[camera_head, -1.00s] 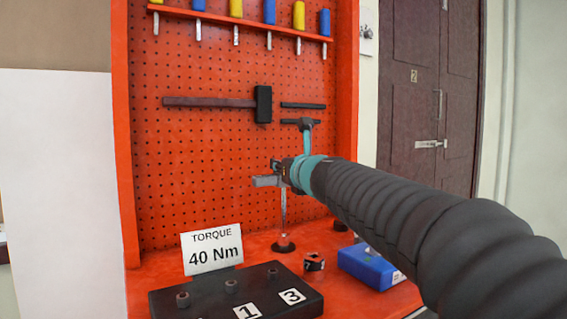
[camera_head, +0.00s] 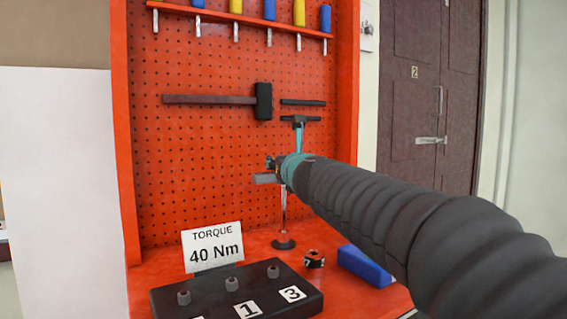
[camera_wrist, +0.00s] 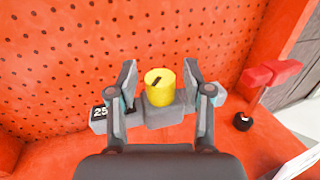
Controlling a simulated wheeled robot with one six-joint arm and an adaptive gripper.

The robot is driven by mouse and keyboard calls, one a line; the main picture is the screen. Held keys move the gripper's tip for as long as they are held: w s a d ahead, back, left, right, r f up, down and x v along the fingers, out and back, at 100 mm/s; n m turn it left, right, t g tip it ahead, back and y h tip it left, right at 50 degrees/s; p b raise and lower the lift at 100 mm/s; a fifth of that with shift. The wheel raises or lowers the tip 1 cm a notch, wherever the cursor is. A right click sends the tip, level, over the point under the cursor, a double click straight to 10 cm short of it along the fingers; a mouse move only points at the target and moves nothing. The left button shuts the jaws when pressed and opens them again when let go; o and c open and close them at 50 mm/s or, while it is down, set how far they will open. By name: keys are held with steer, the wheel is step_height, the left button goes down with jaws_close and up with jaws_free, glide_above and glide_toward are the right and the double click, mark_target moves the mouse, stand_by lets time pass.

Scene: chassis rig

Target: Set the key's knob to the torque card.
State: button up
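The torque card (camera_head: 213,248) stands on the bench and reads "TORQUE 40 Nm". The key's yellow knob (camera_wrist: 159,88) has a dark mark on top and sits on a grey body (camera_wrist: 165,115). A small dark window (camera_wrist: 100,112) at the body's left shows "25". In the head view the grey body (camera_head: 265,179) is above a thin upright stand (camera_head: 284,215). My gripper (camera_wrist: 160,80) is open, with one finger on each side of the knob and a gap on both sides. In the head view my gripper (camera_head: 278,165) is small and the knob cannot be made out.
A black block (camera_head: 215,300) with several nuts and number labels lies in front. A dark ring-like piece (camera_head: 314,259) and a blue box (camera_head: 365,266) are to the right. The red pegboard (camera_head: 200,150) with a hammer (camera_head: 225,101) rises close behind.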

steer(key=v, duration=1.2)
stand_by(0.4)
